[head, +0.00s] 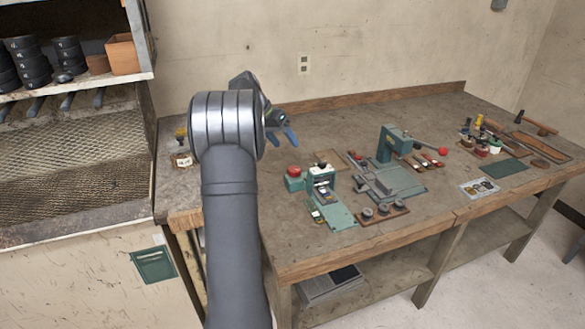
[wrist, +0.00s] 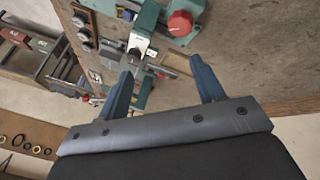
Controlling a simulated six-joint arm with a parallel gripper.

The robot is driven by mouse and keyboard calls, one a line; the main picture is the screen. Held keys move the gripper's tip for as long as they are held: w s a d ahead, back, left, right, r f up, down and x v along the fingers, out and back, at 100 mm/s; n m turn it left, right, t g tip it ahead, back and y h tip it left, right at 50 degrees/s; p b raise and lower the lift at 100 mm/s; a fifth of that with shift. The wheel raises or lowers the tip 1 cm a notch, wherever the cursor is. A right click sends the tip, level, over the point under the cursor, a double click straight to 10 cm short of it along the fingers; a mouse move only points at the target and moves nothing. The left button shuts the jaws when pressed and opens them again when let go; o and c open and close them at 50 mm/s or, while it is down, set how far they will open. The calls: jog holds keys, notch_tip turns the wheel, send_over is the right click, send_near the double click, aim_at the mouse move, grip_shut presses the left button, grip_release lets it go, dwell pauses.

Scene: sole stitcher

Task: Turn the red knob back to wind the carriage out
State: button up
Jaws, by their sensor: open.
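The red knob (head: 293,170) sits on the left end of a small teal stitcher (head: 322,178) on the workbench. In the wrist view the red knob (wrist: 180,23) is near the top, beyond the fingertips, beside the stitcher's metal carriage part (wrist: 138,43). My gripper (head: 282,136) is above the bench, behind the knob in the head view. In the wrist view its two blue fingers (wrist: 161,68) are spread apart with nothing between them. They do not appear to touch the knob. The carriage's exact position is too small to tell.
A teal press (head: 393,145) with a red-tipped lever stands to the right of the stitcher. A wooden block with round dark pieces (head: 383,210) lies in front. Tools and bottles fill the bench's right end. Bare bench (head: 310,250) shows at the front.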

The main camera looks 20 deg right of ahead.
notch_tip(320, 180, up, 3)
jog(key=w+a+m+y, duration=0.1)
jog(key=w+a+m, duration=0.1)
jog(key=m, duration=0.6)
send_near(294, 169)
jog(key=x, duration=0.9)
jog(key=c, duration=1)
